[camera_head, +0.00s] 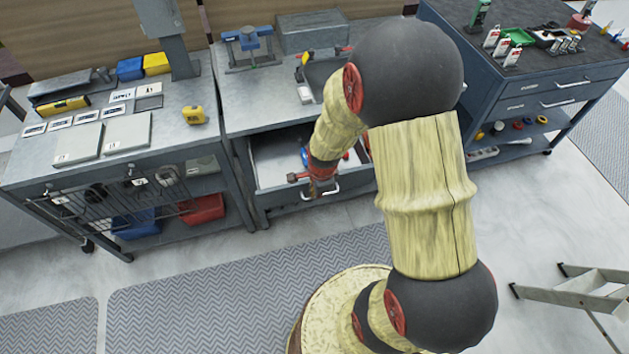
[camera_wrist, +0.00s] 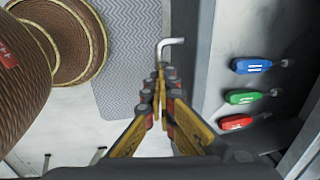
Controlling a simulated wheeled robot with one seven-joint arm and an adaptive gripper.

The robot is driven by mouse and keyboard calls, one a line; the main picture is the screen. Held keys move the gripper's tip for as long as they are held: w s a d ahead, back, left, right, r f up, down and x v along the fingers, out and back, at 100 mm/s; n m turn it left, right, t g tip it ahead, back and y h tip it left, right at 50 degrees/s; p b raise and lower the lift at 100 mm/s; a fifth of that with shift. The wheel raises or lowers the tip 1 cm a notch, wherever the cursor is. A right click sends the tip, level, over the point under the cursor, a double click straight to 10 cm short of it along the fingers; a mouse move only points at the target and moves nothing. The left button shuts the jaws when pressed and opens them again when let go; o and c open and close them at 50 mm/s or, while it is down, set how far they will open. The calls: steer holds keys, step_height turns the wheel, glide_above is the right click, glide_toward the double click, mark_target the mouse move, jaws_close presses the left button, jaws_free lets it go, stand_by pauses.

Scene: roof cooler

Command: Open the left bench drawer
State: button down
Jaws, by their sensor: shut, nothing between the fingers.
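The bench drawer (camera_head: 272,160) below the middle worktop is pulled out, and its pale inside shows in the camera_head view. Its front (camera_wrist: 205,60) and light metal handle (camera_wrist: 170,42) show in the wrist view; part of the handle also shows beside my gripper in the camera_head view. My gripper (camera_wrist: 163,75) is shut and empty, its fingertips close to the handle. I cannot tell whether they touch it. In the camera_head view my gripper (camera_head: 318,184) is at the drawer front, and my arm hides the drawer's right part.
A blue tool (camera_wrist: 252,66), a green tool (camera_wrist: 243,97) and a red tool (camera_wrist: 236,122) lie in the drawer. A cart (camera_head: 75,170) with a wire rack stands left, a dark drawer cabinet (camera_head: 535,85) right. A step stool (camera_head: 585,295) is at lower right. Floor mats (camera_head: 230,290) lie in front.

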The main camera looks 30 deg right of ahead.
steer(key=shift+s+a+f, duration=0.1)
steer(key=shift+s+a, duration=0.1)
steer(key=shift+s, duration=0.45)
steer(key=shift+s+a+f, duration=0.15)
steer(key=shift+s, duration=0.5)
steer(key=shift+s+a+f, duration=0.1)
steer(key=shift+s+a, duration=0.1)
steer(key=shift+s, duration=0.45)
steer(key=c, duration=2.4)
jaws_free()
steer(key=shift+o, duration=0.8)
steer(key=shift+w, duration=0.1)
steer(key=shift+w+d+r, duration=0.1)
steer(key=shift+w+r, duration=0.15)
steer(key=shift+w, duration=0.05)
step_height(320, 180, up, 12)
steer(key=s, duration=0.2)
steer(key=shift+a+f, duration=0.15)
steer(key=shift+a, duration=0.15)
